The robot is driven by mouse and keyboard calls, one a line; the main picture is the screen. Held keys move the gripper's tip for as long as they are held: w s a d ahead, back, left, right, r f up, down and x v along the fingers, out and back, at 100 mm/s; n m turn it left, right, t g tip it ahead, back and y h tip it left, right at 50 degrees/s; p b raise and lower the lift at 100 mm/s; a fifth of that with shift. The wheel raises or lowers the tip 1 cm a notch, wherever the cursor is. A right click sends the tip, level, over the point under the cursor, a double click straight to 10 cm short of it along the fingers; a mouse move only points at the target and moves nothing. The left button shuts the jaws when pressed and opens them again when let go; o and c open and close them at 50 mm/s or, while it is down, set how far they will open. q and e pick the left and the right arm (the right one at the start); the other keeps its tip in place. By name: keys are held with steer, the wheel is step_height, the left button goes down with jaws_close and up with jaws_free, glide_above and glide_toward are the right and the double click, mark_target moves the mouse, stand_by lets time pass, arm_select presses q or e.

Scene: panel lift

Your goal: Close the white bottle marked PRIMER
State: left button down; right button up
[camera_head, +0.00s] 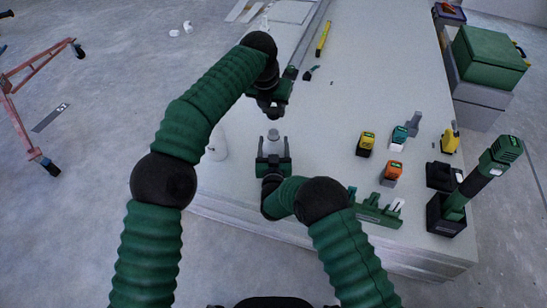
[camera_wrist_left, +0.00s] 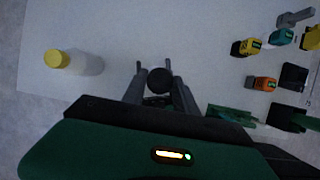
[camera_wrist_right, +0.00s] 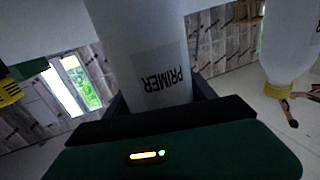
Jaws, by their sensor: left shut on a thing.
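The white PRIMER bottle (camera_head: 273,147) stands between the fingers of my right gripper (camera_head: 273,161). The right wrist view shows its label (camera_wrist_right: 160,78) upside down, with a finger close on each side. The bottle's mouth is too small to make out in the head view. My left gripper (camera_head: 271,108) is just beyond the bottle in the head view picture. In the left wrist view its fingers are shut on a dark round cap (camera_wrist_left: 160,80). The cap is hard to see in the head view, and its height over the bottle cannot be told.
A second white bottle (camera_head: 217,146) stands left of the PRIMER bottle; its yellow cap (camera_wrist_left: 57,60) shows in the left wrist view. Yellow (camera_head: 366,142), orange (camera_head: 393,171) and teal (camera_head: 400,135) tools sit to the right on the pale worktop (camera_head: 340,95). The worktop's middle is mostly clear.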

jaws_close()
arm_select(q)
steer(key=shift+s+f, duration=0.1)
steer(key=shift+f, duration=2.3)
steer(key=shift+f, duration=0.9)
steer(key=shift+f, duration=0.55)
steer(key=c, duration=1)
jaws_free()
